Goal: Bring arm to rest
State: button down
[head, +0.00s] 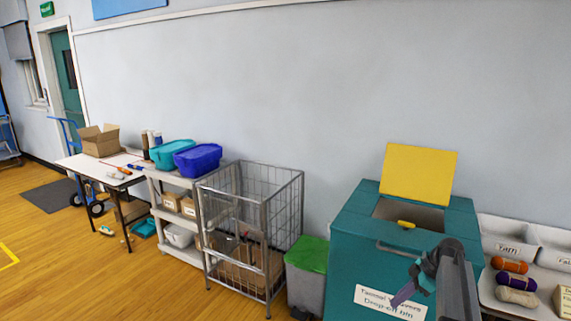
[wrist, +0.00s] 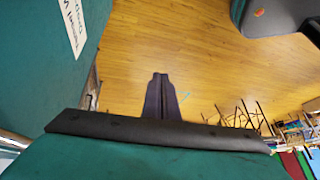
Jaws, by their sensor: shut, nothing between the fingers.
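My gripper (head: 400,297) hangs at the end of my raised arm, in front of the teal drop-off bin, in the head view. Its narrow purple-grey fingers point down and to the left. In the wrist view, the fingers of my gripper (wrist: 160,78) lie together with nothing between them, above the wooden floor. The teal drop-off bin (head: 350,250) has its yellow lid (head: 420,174) raised against the wall. Its top opening shows, but its inside is mostly hidden. The bin's labelled side (wrist: 40,50) also shows in the wrist view, at the upper left.
A grey bin with a green lid (head: 307,251) and a wire cage cart (head: 283,212) stand left of the teal bin. Yarn trays (head: 545,236) stand close on the right. Open wooden floor (head: 110,285) lies at the lower left.

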jog(key=s+a+f+m+g+h, duration=0.1)
jog(key=s+a+f+g, duration=0.2)
jog(key=s+a+f, duration=0.8)
jog(key=s+a+f+m+g, duration=0.1)
jog(key=s+a+f+g, duration=0.1)
jog(key=s+a+f, duration=0.85)
jog(key=s+a+f+m+g+h, duration=0.2)
jog(key=s+a+f, duration=0.1)
jog(key=s+f, duration=0.75)
jog(key=s+d+f+m+h, duration=0.1)
jog(key=s+d+m, duration=0.1)
jog(key=s+m, duration=0.3)
jog(key=s+d+f+m+h, duration=0.1)
jog(key=s+d+m+h, duration=0.1)
jog(key=s+m, duration=0.3)
jog(key=shift+s+f, duration=0.25)
jog(key=shift+s, duration=0.3)
